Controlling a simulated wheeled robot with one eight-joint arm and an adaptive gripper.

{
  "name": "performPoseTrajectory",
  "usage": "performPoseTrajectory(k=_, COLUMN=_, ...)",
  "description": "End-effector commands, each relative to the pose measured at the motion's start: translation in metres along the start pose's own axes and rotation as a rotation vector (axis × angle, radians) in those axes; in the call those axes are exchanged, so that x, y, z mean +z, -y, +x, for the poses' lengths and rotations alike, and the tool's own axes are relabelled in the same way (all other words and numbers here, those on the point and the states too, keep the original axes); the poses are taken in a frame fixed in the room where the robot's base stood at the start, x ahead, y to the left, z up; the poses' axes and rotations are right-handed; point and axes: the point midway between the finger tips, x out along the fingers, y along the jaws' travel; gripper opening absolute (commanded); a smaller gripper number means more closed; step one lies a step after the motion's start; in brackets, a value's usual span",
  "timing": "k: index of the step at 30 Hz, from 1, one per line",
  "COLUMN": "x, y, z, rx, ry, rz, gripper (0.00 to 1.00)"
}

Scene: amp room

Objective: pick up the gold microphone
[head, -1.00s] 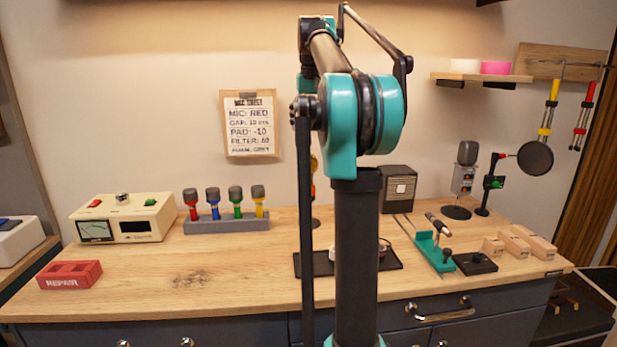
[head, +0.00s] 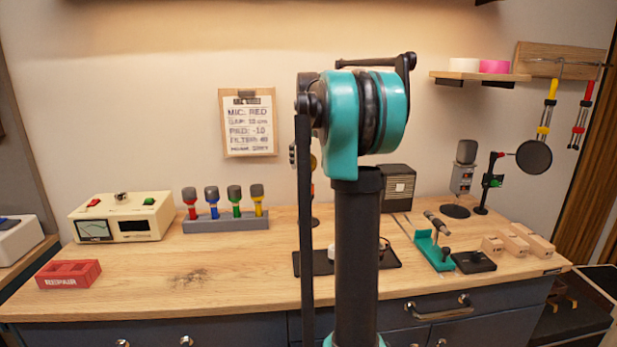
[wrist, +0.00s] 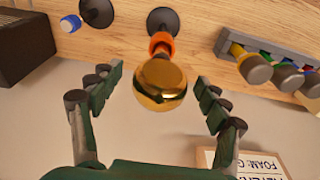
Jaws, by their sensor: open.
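The gold microphone (wrist: 160,84) has a round, shiny gold head with an orange collar and stands on a black round base (wrist: 163,20). It fills the middle of the wrist view. In the head view it is mostly hidden behind my arm, with only a sliver of the gold head (head: 314,162) showing. My gripper (wrist: 158,80) is open in the wrist view, with one finger on each side of the gold head and visible gaps on both sides. How deep the head lies between the fingers I cannot tell.
A rack (head: 226,224) of several coloured microphones stands to the left. A dark speaker box (head: 398,188) stands to the right, near a black tray (head: 392,258). A clipboard (head: 248,122) hangs on the wall behind.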

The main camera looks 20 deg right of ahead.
Motion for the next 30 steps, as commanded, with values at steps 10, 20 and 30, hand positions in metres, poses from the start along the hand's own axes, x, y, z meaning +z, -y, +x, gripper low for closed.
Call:
performPoseTrajectory(k=10, x=-0.0001, y=0.0, z=0.0062, rx=0.0, ry=0.0, rz=0.0, gripper=0.72)
performPoseTrajectory(k=20, x=0.0, y=0.0, z=0.006, rx=0.0, ry=0.0, rz=0.0, gripper=0.31)
performPoseTrajectory(k=30, x=0.0, y=0.0, z=0.0057, rx=0.0, ry=0.0, rz=0.0, gripper=0.12)
